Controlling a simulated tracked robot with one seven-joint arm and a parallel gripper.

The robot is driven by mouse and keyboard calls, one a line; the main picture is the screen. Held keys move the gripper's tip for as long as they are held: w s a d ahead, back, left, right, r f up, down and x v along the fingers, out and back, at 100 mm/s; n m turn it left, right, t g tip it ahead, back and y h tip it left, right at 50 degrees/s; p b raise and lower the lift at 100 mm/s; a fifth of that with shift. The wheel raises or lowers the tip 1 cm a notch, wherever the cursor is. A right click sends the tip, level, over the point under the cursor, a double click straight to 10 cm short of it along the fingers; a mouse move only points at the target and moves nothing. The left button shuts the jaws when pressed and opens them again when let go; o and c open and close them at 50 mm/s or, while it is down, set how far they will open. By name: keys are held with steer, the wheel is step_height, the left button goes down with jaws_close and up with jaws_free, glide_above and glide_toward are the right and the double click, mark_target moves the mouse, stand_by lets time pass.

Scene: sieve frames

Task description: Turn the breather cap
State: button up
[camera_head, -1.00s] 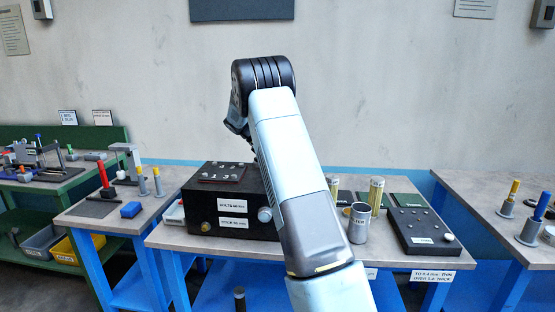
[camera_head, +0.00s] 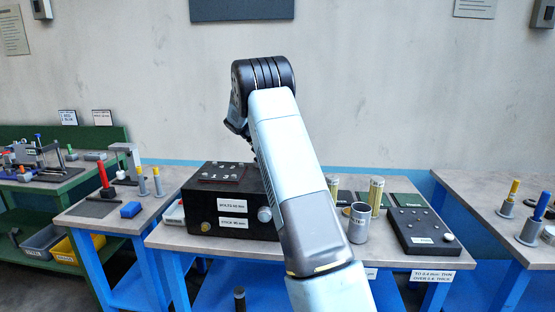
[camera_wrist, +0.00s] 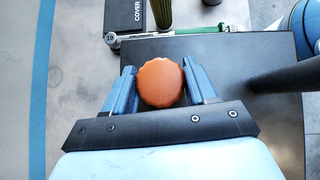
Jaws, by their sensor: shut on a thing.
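The orange breather cap (camera_wrist: 160,84), round with a scalloped rim, shows in the wrist view between the two blue fingers of my gripper (camera_wrist: 161,76). The fingers stand one on each side of it, and my gripper is shut on the cap. The cap is seen from above over a dark flat surface (camera_wrist: 235,68). The part below the cap is hidden. In the head view my arm hides the cap and the gripper.
In the head view a black box (camera_head: 205,212) with labels stands on the middle table. A grey cup (camera_head: 358,228), yellowish cylinders and a black plate (camera_head: 422,226) are to its right. In the wrist view a long metal tool (camera_wrist: 180,33) lies beyond the cap, and a dark bar (camera_wrist: 285,77) is at right.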

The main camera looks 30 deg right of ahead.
steer(key=shift+s+d+f, duration=0.1)
steer(key=shift+s+d, duration=0.15)
steer(key=shift+d, duration=0.05)
steer(key=o, duration=0.8)
steer(key=shift+o, duration=1)
steer(key=shift+w+a, duration=0.1)
steer(key=shift+a, duration=0.1)
steer(key=shift+w+a+r, duration=0.25)
steer(key=shift+a+r, duration=0.05)
steer(key=shift+r, duration=0.15)
steer(key=v, duration=1.2)
steer(key=shift+w+a+r, duration=0.15)
steer(key=shift+w+r, duration=0.05)
